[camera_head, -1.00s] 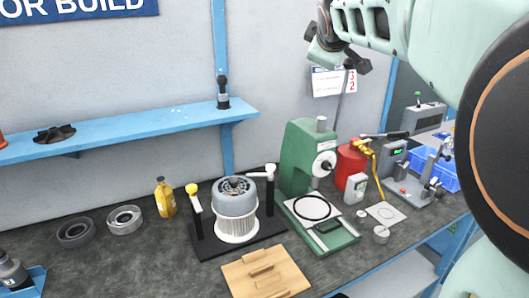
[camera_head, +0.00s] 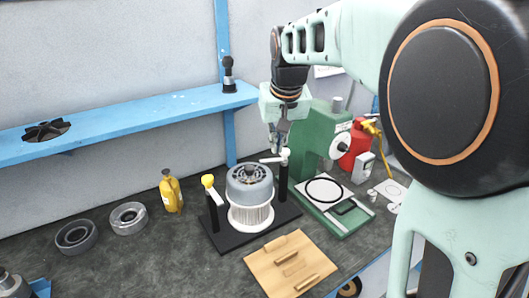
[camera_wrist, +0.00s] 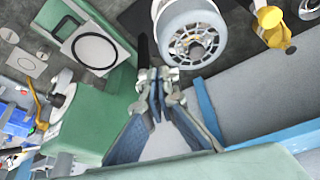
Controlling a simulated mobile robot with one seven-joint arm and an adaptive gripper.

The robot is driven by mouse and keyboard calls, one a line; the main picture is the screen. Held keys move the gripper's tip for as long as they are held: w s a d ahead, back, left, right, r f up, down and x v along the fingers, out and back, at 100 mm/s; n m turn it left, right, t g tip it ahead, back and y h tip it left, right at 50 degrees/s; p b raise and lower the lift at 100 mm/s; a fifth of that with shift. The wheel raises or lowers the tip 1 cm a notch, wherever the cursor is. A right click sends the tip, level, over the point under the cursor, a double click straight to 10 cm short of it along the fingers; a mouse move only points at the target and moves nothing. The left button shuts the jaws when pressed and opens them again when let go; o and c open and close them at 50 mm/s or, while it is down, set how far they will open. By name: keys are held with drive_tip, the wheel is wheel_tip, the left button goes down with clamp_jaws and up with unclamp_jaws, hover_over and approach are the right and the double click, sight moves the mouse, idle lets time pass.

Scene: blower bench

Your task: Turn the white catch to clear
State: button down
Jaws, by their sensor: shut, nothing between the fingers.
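The white catch (camera_head: 269,160) sits on top of the right black post, its arm pointing left toward the grey motor housing (camera_head: 249,185). The housing stands on a white pleated filter (camera_head: 250,215) between two posts. My gripper (camera_head: 277,150) is shut and empty, pointing down at the catch. Its tips are very close to the catch; I cannot tell whether they touch. In the wrist view my gripper (camera_wrist: 158,74) covers much of the catch, and the housing (camera_wrist: 194,34) lies just beyond.
A green press (camera_head: 318,140) stands close to the right of my gripper. A wooden board (camera_head: 270,265) lies in front. A yellow bottle (camera_head: 171,190) and two grey rings stand to the left. A blue shelf (camera_head: 130,120) runs behind.

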sight(271, 172)
drive_tip(key=x, duration=0.7)
drive_tip(key=s+x, duration=0.1)
drive_tip(key=x, duration=0.2)
drive_tip(key=shift+w+a+f+b, duration=0.1)
drive_tip(key=shift+w+f+b, duration=0.15)
drive_tip(key=shift+f, duration=0.3)
drive_tip(key=shift+w+a+r, duration=0.1)
drive_tip(key=shift+w+a, duration=0.05)
drive_tip(key=shift+w, duration=0.4)
drive_tip(key=shift+w+a+r, duration=0.1)
drive_tip(key=shift+w+r, duration=0.05)
drive_tip(key=shift+w, duration=0.45)
drive_tip(key=shift+w+a+p, duration=0.15)
drive_tip(key=shift+w+p, duration=0.2)
drive_tip(key=shift+w, duration=0.4)
